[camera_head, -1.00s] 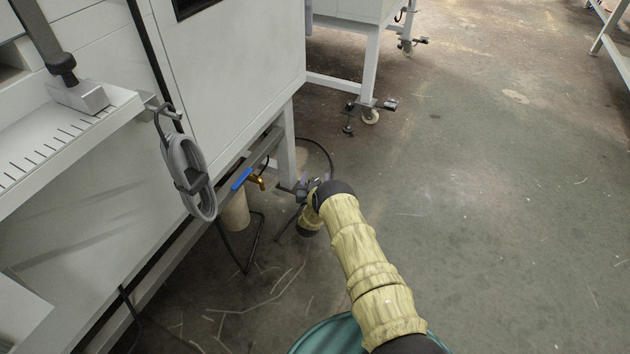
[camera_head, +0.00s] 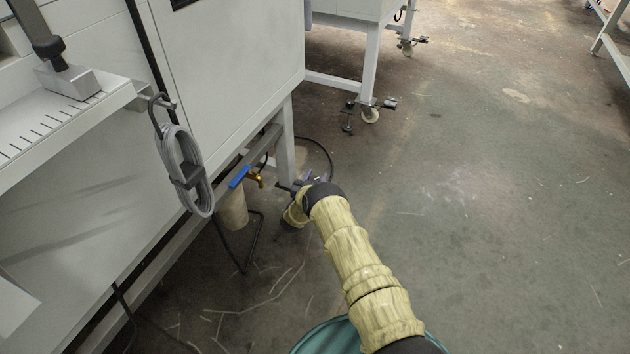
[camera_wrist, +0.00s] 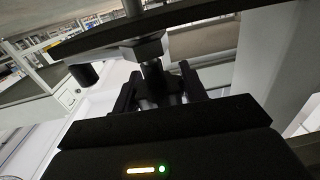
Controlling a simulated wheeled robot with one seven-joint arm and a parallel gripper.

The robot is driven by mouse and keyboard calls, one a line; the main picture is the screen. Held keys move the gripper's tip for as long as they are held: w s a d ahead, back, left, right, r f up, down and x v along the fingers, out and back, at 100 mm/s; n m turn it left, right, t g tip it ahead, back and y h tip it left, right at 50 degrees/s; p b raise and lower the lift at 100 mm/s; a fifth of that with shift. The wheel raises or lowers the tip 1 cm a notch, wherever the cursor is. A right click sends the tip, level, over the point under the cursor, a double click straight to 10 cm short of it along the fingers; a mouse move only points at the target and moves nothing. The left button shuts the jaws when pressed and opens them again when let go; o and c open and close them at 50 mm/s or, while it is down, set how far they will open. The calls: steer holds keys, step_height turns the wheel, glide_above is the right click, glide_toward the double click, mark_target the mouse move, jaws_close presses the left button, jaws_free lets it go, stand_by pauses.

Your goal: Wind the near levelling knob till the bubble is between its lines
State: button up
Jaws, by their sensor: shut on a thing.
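In the wrist view my gripper (camera_wrist: 157,88) is shut on the near levelling knob (camera_wrist: 152,72), a dark upright stem with a nut and flat bracket above it. The fingers stand on both sides of it. In the head view my gripper is at the foot of the near machine leg (camera_head: 286,160), mostly hidden by my own wrist. The knob cannot be made out there. I cannot make out the bubble or its lines in either view.
A blue-handled brass tap (camera_head: 240,177) and a pale container (camera_head: 234,212) are just left of my wrist. A coiled grey cable (camera_head: 186,170) hangs on the machine. A farther leg has a castor (camera_head: 370,115) and its own levelling foot. Floor to the right is clear.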

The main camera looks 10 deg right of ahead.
steer(key=m+g+h+b, duration=0.2)
steer(key=h+b, duration=0.1)
steer(key=shift+s+f, duration=0.1)
steer(key=shift+f, duration=0.3)
steer(key=m+g+h+b, duration=0.2)
steer(key=m+g+b, duration=0.1)
steer(key=b, duration=0.1)
steer(key=shift+s+d, duration=0.15)
steer(key=m+g+h+b, duration=0.1)
steer(key=g+b, duration=0.1)
steer(key=b, duration=0.1)
steer(key=shift+s+r, duration=0.1)
steer(key=shift+r, duration=0.1)
steer(key=shift+d+r+h, duration=0.1)
steer(key=shift+h, duration=0.2)
steer(key=o, duration=1)
steer(key=shift+c, duration=0.2)
steer(key=shift+r, duration=0.1)
step_height(320, 180, up, 10)
steer(key=p, duration=0.7)
